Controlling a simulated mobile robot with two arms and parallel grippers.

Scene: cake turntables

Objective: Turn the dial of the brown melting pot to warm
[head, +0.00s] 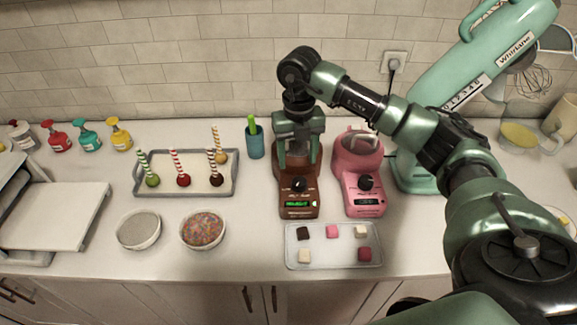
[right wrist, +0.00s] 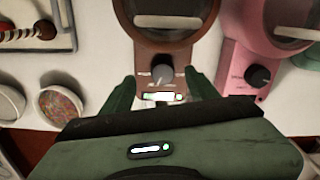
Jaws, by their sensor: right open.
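The brown melting pot (head: 299,207) stands on the counter, its front panel toward me. Its dark dial (head: 299,184) sits above a green-lit display. In the right wrist view the dial (right wrist: 162,76) has a light pointer mark, roughly upright; I cannot read the setting labels. My right gripper (head: 297,160) points down over the pot and hides part of its bowl. In the right wrist view its open, empty fingers (right wrist: 161,88) show to either side of the panel, with the dial between them in the picture. Contact with the dial is not visible. My left gripper is not in view.
The pink melting pot (head: 365,200) stands close on the right, a green mixer (head: 415,176) beyond it. A candy tray (head: 290,262) lies in front. A cake-pop tray (head: 228,187), a blue cup (head: 255,145) and two bowls (head: 139,244) are left. Bare counter shows beside the bowls.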

